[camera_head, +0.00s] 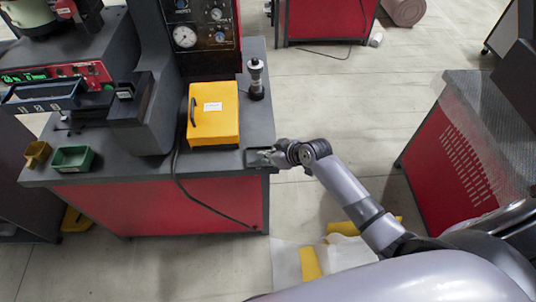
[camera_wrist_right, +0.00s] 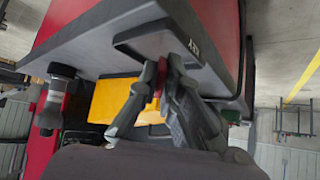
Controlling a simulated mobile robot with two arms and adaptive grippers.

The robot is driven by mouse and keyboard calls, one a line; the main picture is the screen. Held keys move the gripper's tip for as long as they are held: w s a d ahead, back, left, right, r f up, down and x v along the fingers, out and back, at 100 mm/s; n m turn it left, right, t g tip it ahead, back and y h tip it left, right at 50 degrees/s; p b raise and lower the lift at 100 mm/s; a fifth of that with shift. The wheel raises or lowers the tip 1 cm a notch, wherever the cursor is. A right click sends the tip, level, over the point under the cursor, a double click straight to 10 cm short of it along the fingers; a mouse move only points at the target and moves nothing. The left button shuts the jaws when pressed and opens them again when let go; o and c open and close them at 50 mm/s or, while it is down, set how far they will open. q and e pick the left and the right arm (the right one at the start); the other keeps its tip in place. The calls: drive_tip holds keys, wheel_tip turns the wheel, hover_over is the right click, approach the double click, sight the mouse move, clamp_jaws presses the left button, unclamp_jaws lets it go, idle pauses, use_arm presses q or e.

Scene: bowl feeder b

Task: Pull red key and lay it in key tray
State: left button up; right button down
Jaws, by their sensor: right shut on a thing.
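My right gripper (camera_head: 272,156) reaches from the right to the front right corner of the dark bench. In the right wrist view my right gripper (camera_wrist_right: 162,68) is shut on a small red piece, the red key (camera_wrist_right: 159,90), mostly hidden between the fingers. The key tray (camera_wrist_right: 150,37), dark grey with a "KEY" label, is right at the fingertips; I cannot tell whether the key touches it. In the head view the key tray (camera_head: 254,158) is at the bench corner, partly covered by the gripper. My left gripper is not in view.
A yellow box (camera_head: 213,115) with a black handle stands on the bench (camera_head: 227,170), left of the gripper. A dark knobbed post (camera_head: 256,80) stands behind it. A green bin (camera_head: 72,159) and a small yellow bin (camera_head: 37,154) are at left. A black cable hangs down the front.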

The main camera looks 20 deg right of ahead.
drive_tip(key=shift+f+b, duration=0.45)
drive_tip(key=shift+f, duration=0.15)
drive_tip(key=c, duration=1.7)
unclamp_jaws()
drive_tip(key=shift+f, duration=0.15)
drive_tip(key=shift+a, duration=0.1)
drive_tip(key=shift+s+f, duration=0.1)
drive_tip(key=v, duration=1.2)
drive_tip(key=shift+r, duration=0.25)
drive_tip(key=shift+w, duration=0.25)
